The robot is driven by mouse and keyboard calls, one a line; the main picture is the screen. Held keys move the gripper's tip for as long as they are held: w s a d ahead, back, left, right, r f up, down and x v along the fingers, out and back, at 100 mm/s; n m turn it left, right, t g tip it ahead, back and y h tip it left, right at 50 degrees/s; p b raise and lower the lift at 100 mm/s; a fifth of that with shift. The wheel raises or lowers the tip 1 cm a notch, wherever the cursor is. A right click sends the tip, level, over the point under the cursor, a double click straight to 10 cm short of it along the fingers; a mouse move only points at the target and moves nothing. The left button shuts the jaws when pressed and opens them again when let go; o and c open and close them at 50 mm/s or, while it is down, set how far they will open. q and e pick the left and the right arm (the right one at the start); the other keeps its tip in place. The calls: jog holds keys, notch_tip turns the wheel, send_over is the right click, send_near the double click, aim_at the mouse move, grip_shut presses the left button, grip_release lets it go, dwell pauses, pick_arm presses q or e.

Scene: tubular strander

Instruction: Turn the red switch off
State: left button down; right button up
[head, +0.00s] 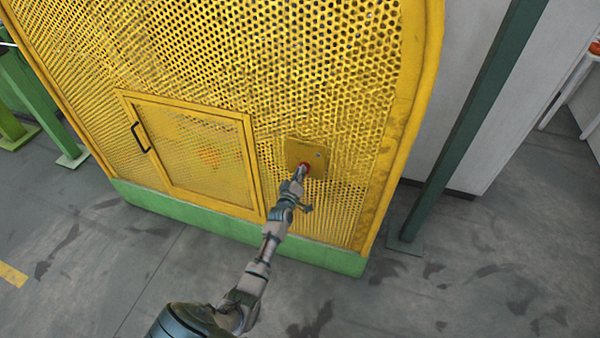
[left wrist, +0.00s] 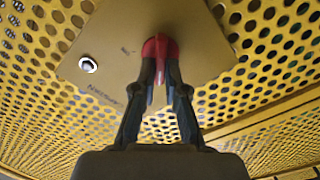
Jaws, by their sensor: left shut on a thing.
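The red switch (head: 305,166) sits on a yellow plate (head: 317,155) fixed to the perforated yellow guard. My left gripper (head: 301,172) reaches up to it and is shut on it. In the left wrist view, both fingers of my left gripper (left wrist: 160,82) close around the red switch (left wrist: 160,48), and part of the red shows between them. The fingers hide much of the switch, so its exact setting cannot be told. My right gripper is not in view.
The plate also bears a small silver round part (left wrist: 88,65). A mesh door (head: 195,150) with a black handle (head: 139,137) is left of the plate. A green post (head: 465,120) stands to the right. The grey floor (head: 480,280) in front is clear.

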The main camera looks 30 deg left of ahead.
pick_arm(q)
jog(key=shift+s+d+f, duration=0.1)
jog(key=shift+d+f, duration=0.15)
jog(key=shift+f, duration=0.35)
jog(key=c, duration=1.2)
grip_release()
jog(key=shift+w+r, duration=0.2)
jog(key=shift+w, duration=0.05)
jog(key=v, duration=1.2)
jog(key=shift+a+f, duration=0.1)
